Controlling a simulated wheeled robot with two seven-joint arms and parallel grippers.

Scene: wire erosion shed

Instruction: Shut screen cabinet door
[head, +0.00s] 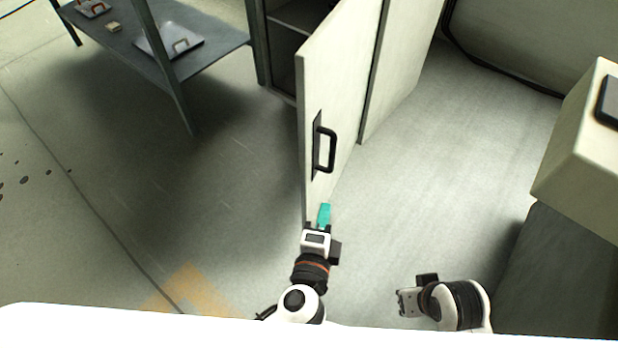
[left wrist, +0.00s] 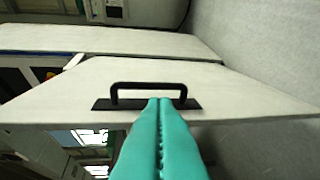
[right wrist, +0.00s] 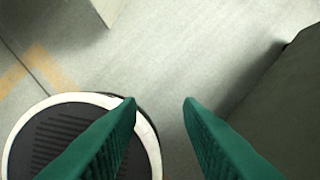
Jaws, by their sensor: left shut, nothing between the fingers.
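The screen cabinet (head: 405,75) stands at the top middle of the head view. Its pale door (head: 340,90) stands wide open, swung out toward me, and part of the dark inside shows to its left. A black bar handle (head: 325,149) is on the door's right-hand face; the handle also shows in the left wrist view (left wrist: 148,95). My left gripper (head: 324,214) is shut and empty, at the near lower end of the door; its teal fingers (left wrist: 160,140) point toward the handle. I cannot tell whether they touch the door. My right gripper (right wrist: 160,105) is open and empty, low over the floor.
A grey table (head: 215,55) with a tray (head: 168,42) stands at the upper left. A beige machine or box (head: 580,150) stands at the right edge, with a dark green block (head: 555,270) below it. Floor to the right of the door is clear.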

